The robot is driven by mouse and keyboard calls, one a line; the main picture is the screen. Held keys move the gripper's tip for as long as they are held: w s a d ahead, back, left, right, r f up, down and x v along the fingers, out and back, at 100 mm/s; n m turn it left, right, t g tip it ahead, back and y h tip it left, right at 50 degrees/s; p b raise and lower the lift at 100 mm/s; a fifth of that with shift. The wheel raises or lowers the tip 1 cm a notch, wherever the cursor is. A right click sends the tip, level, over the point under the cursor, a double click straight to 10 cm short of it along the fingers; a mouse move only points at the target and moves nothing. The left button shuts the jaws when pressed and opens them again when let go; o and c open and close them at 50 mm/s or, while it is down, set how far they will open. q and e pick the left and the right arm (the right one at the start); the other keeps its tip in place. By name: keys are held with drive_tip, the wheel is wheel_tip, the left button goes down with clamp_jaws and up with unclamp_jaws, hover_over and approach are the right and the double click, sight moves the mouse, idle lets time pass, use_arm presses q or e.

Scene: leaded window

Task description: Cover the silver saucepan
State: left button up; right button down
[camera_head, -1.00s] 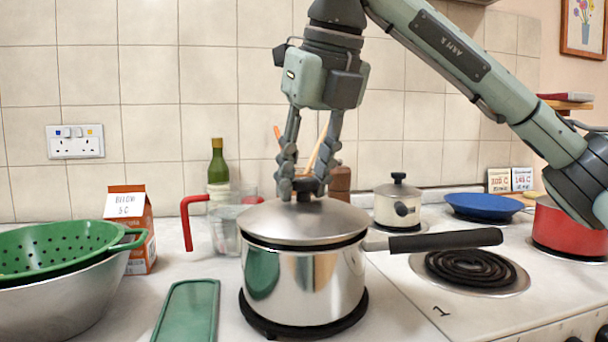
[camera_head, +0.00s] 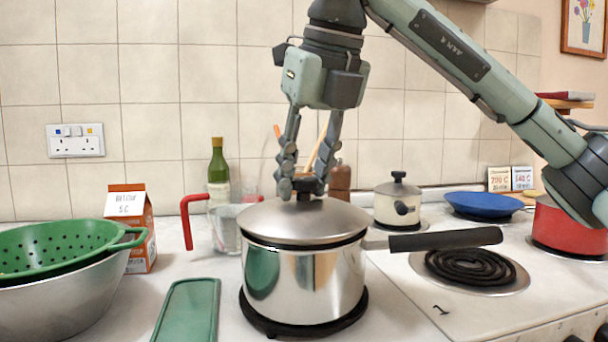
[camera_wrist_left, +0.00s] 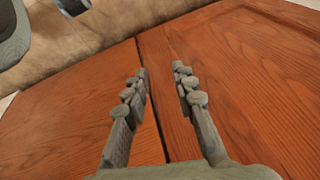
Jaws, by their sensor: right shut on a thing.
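The silver saucepan (camera_head: 306,282) stands upright on a black round base on the counter, its black handle (camera_head: 446,239) pointing right. A silver lid (camera_head: 304,222) lies over its mouth, with a thin dark line between lid and rim; I cannot tell whether it is fully seated. My right gripper (camera_head: 308,188) points down above the lid, shut on the lid's dark knob, which the fingers partly hide. My left gripper (camera_wrist_left: 163,88) shows only in the left wrist view, open and empty over a brown wooden surface.
A green colander (camera_head: 60,248) in a metal bowl and a carton (camera_head: 140,235) stand at left. A green tray (camera_head: 188,310) lies beside the pan. Behind are a red-handled jug (camera_head: 226,228) and a bottle (camera_head: 218,170). The hob has a coil ring (camera_head: 470,268), a cream pot (camera_head: 396,206) and a red pot (camera_head: 570,228).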

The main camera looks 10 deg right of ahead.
drive_tip(key=shift+f+b, duration=0.35)
drive_tip(key=shift+f, duration=0.15)
idle(1.1)
drive_tip(key=shift+c, duration=2.3)
unclamp_jaws()
drive_tip(key=shift+r+p, duration=2.9)
drive_tip(key=shift+r, duration=0.65)
drive_tip(key=shift+f, duration=0.1)
